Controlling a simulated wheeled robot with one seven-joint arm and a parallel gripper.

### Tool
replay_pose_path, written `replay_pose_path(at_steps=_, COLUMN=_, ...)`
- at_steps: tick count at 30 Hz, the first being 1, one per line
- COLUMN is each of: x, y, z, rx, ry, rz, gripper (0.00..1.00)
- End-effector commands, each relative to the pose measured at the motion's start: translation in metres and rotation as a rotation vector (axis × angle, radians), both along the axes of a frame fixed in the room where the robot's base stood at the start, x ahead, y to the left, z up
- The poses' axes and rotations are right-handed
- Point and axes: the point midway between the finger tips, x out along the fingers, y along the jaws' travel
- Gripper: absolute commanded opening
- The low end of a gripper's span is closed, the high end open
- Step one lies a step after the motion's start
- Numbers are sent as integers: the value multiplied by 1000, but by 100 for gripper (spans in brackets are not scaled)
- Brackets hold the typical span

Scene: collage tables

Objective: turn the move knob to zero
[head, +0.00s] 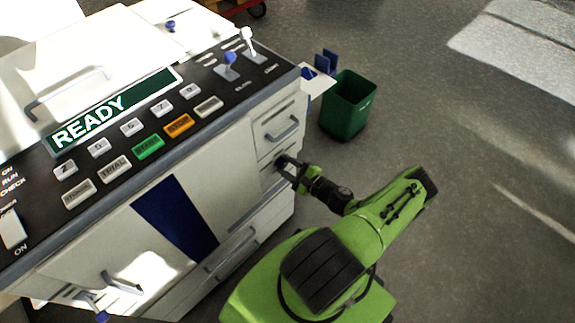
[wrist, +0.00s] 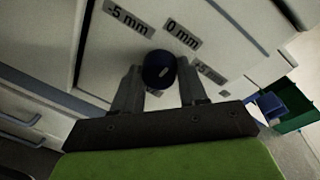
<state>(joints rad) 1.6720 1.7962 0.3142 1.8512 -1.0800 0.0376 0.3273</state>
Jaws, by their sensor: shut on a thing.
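The move knob (wrist: 157,62) is a round dark blue knob on the white machine front in the wrist view. A "-5 mm" label (wrist: 128,18) lies up and left of the knob, and a "0 mm" label (wrist: 182,34) up and right. A third label (wrist: 210,73) is partly hidden by a finger. My gripper (wrist: 158,78) is shut on the knob, one finger on each side. In the head view my gripper (head: 281,166) is at the machine's side, hiding the knob.
The white machine (head: 225,150) carries a black panel with buttons and a "READY" display (head: 115,108). A drawer with a handle (head: 283,130) is just above my gripper. A green bin (head: 348,106) stands on the floor behind. The floor at right is clear.

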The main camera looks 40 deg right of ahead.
Motion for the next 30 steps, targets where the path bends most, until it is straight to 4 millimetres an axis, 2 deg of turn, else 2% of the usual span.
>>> replay_pose_path(at_steps=18, x=0, y=1, z=-1, rx=-39, ry=1, rz=1, gripper=12)
replay_pose_path(at_steps=19, x=0, y=1, z=-1, rx=-39, ry=1, rz=1, gripper=45)
replay_pose_path(at_steps=21, x=0, y=1, z=-1, rx=-39, ry=1, rz=1, gripper=56)
replay_pose_path(at_steps=24, x=0, y=1, z=-1, rx=-39, ry=1, rz=0, gripper=68)
replay_pose_path(at_steps=30, x=0, y=0, z=0, rx=-39, ry=-1, rz=0, gripper=68)
